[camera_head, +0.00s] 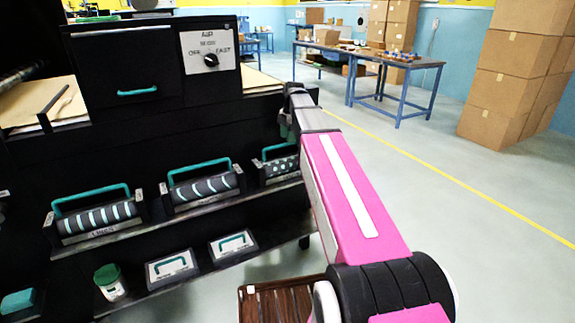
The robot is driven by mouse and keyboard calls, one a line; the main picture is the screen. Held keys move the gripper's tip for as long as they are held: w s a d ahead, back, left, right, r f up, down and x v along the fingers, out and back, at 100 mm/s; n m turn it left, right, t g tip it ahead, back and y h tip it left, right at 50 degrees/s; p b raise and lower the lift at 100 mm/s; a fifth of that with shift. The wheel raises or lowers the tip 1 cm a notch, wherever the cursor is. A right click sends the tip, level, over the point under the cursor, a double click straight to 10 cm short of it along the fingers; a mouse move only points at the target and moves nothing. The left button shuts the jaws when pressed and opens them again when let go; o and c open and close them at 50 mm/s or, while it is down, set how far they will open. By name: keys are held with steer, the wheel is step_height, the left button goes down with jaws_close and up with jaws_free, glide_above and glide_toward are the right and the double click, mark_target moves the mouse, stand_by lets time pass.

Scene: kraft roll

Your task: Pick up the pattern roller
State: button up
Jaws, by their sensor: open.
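Three dark pattern rollers with teal handles sit in cradles on the upper shelf. The left roller (97,217) has pale stripes and a label that may read LINES. The middle roller (203,187) has slanted pale stripes. The right roller (281,167) has pale dots and is partly hidden by my arm. I cannot tell which one the task means. My pink arm reaches forward, and my gripper (289,122) is above and behind the right roller in the picture, apart from it. It is open, small and dark, and its fingers are hard to make out.
A black machine (125,60) with a dial panel (209,49) stands above the rollers. A lower shelf holds two teal-handled plates (172,266) and a green-lidded tub (110,282). Stacked cartons (514,75) and a blue-legged table (398,62) stand at right. The floor between is clear.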

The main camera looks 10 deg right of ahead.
mark_target(288, 159)
steer(key=shift+s+a+f, duration=0.1)
steer(key=shift+s+f, duration=0.05)
steer(key=shift+f, duration=0.75)
steer(key=shift+s+a+f, duration=0.1)
steer(key=shift+s+f, duration=0.05)
steer(key=shift+f, duration=0.8)
steer(key=shift+s+a+f, duration=0.1)
steer(key=shift+s+f, duration=0.05)
steer(key=shift+f, duration=0.75)
jaws_close()
steer(key=shift+r, duration=0.1)
